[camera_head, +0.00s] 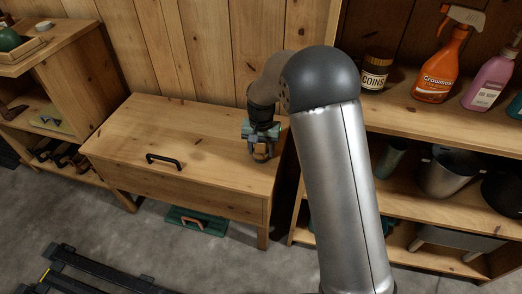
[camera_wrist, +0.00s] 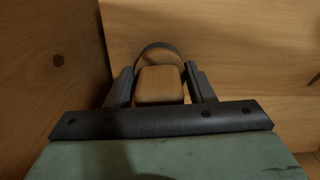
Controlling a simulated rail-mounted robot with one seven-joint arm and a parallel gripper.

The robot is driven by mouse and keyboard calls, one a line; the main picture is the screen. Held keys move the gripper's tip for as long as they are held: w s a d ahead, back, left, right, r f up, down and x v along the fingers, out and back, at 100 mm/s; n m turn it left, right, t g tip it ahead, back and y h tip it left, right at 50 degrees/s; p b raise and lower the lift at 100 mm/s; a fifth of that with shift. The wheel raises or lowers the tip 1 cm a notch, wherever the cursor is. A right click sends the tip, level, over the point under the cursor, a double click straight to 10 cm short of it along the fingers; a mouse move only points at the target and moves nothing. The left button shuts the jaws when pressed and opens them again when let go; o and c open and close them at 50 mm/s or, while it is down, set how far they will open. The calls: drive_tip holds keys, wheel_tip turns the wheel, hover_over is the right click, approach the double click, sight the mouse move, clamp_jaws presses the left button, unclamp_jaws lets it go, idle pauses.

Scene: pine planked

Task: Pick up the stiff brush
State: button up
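My gripper (camera_head: 261,157) is over the right end of the wooden bench top, its fingers pointing down. In the wrist view my gripper (camera_wrist: 161,85) has its two dark fingers on either side of a tan wooden block with rounded corners, which I take to be the stiff brush (camera_wrist: 160,85). A thin dark curved band arches behind the block. The fingers are very close to the block's sides; I cannot tell whether they press on it. Any bristles are hidden. In the head view the brush is too small and covered to make out clearly.
A plank wall stands behind. At right, a shelf holds a COINS jar (camera_head: 374,73), an orange spray bottle (camera_head: 440,65) and a pink bottle (camera_head: 490,80).

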drive_tip(key=c, duration=0.3)
wheel_tip(320, 180, up, 10)
drive_tip(key=p, duration=0.4)
